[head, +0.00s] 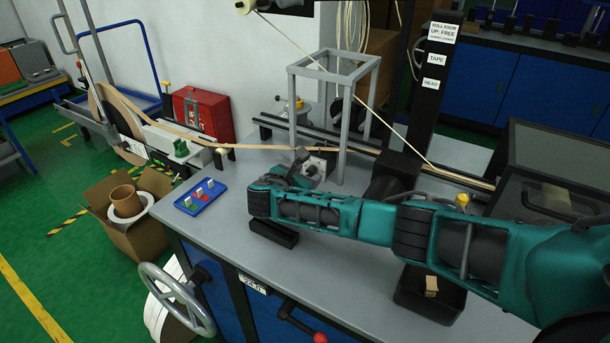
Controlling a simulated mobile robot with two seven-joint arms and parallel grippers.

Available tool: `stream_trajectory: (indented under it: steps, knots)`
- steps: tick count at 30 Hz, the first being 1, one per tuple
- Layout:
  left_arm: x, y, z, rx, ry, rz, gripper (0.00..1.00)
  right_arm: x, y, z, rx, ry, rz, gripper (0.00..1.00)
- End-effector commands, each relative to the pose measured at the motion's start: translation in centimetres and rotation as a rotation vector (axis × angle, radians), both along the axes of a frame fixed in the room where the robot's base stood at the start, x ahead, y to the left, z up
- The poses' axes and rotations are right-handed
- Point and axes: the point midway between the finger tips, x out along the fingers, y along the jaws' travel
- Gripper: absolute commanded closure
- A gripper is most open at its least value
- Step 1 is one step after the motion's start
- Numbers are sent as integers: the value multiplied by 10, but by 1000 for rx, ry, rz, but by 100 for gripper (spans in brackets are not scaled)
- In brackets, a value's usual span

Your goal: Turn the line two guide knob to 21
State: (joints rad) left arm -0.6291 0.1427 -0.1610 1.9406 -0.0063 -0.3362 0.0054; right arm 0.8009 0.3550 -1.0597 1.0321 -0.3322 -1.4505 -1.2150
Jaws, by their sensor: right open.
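My right gripper (302,163) is at the end of the teal arm that reaches in from the right across the bench. Its fingers are small and dark here. They are close to a small grey block with a dark round part (319,164), beside the grey frame's front leg. I cannot tell whether this is the line two guide knob, or whether the fingers touch it. No scale or number can be read on it. My left gripper is not in view.
A tan tape (262,147) runs from the reel at left past the grey frame (333,80). A blue tray (200,195) with small pieces lies at the bench's left edge. A handwheel (177,298) and red-knobbed lever (319,337) stick out in front. The middle front of the bench (330,275) is clear.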

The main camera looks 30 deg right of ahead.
Motion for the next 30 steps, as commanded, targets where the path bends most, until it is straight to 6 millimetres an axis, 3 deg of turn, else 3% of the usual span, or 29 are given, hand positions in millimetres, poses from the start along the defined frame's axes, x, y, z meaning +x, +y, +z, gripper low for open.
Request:
stream_trajectory:
  steps: [9, 25, 30]
  knots:
    - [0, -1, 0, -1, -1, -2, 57, 1, -1, -1, 0, 0, 1, 50]
    - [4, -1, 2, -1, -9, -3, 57, 1, -1, -1, 0, 0, 1, 100]
    - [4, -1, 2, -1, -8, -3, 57, 1, -1, -1, 1, -2, 1, 100]
